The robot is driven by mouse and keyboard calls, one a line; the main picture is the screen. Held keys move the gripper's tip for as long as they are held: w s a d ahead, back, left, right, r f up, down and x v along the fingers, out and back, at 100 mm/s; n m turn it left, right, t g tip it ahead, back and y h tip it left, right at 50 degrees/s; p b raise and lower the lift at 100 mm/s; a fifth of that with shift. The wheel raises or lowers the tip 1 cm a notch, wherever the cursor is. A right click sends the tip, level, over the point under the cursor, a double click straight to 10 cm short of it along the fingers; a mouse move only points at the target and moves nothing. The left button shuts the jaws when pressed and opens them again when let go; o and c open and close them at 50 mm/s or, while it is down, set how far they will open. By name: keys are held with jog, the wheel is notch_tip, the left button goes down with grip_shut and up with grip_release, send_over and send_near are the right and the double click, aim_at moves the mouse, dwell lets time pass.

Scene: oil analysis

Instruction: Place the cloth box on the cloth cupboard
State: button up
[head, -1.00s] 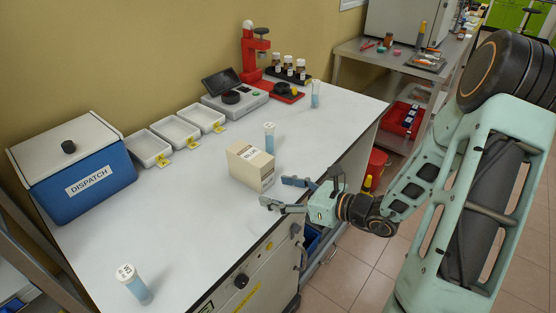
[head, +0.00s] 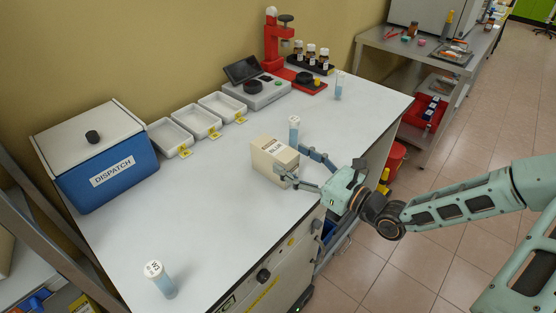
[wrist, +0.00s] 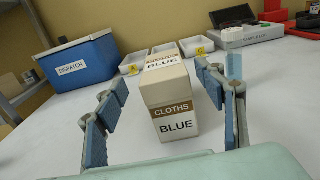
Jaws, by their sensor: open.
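The cloth box (head: 272,158) is a cream carton standing on the white bench top (head: 222,196). In the wrist view the cloth box (wrist: 169,100) reads "CLOTHS BLUE" on its near face. My gripper (head: 296,166) is open, with one finger on each side of the box's near end. In the wrist view my gripper (wrist: 166,110) shows blue finger pads, with gaps between both fingers and the box. I cannot identify a cloth cupboard in these views.
A white-capped vial (head: 294,132) stands close behind the box, near one finger. Another vial (head: 161,281) stands at the front left. A blue dispatch box (head: 98,165), white trays (head: 196,121) and a red instrument (head: 277,50) line the wall. The bench's left middle is clear.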

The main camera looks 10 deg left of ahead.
aim_at(275, 147)
jog(key=x, duration=0.7)
jog(key=shift+w, duration=0.25)
jog(key=shift+d, duration=0.1)
jog(key=c, duration=1.5)
jog(key=shift+r, duration=0.85)
jog(key=s+r, duration=0.1)
jog(key=r, duration=0.1)
jog(key=s+d+r+p, duration=0.1)
jog(key=s+r, duration=0.1)
jog(key=r, duration=0.1)
jog(key=s+d+r, duration=0.1)
jog(key=r, duration=0.1)
jog(key=shift+s+d+r+p, duration=0.15)
jog(key=shift+d+p, duration=0.05)
jog(key=shift+p, duration=0.15)
jog(key=s+d+r+p, duration=0.1)
jog(key=s+p, duration=0.1)
jog(key=p, duration=0.2)
jog(key=s+d+r+p, duration=0.1)
jog(key=s+r+p, duration=0.1)
jog(key=s+p, duration=0.1)
jog(key=s+d+r+p, duration=0.1)
jog(key=s+d+p, duration=0.1)
jog(key=p, duration=0.2)
jog(key=shift+s+d+r+p, duration=0.15)
jog(key=shift+s+p, duration=0.2)
